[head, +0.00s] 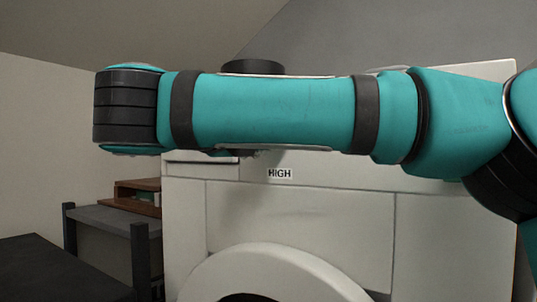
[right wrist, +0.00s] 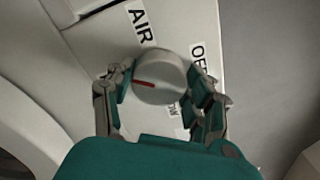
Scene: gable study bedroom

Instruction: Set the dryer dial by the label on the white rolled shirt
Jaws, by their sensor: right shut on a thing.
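The white dryer (head: 300,225) fills the middle of the head view, with a HIGH label (head: 280,174) on its panel. In the right wrist view the round pale dial (right wrist: 166,72) sits between the fingers of my right gripper (right wrist: 161,92), which is shut on it. The dial's red mark points left in that picture. An AIR label (right wrist: 139,22) lies above the dial and an OFF label (right wrist: 197,52) to its upper right. A third label below is partly covered and unclear. In the head view my right arm hides the dial. The rolled shirt and my left gripper are not in view.
The dryer's round door (head: 270,262) is below the panel. A dark surface (head: 50,270) is at the lower left. The sloped ceiling comes down behind.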

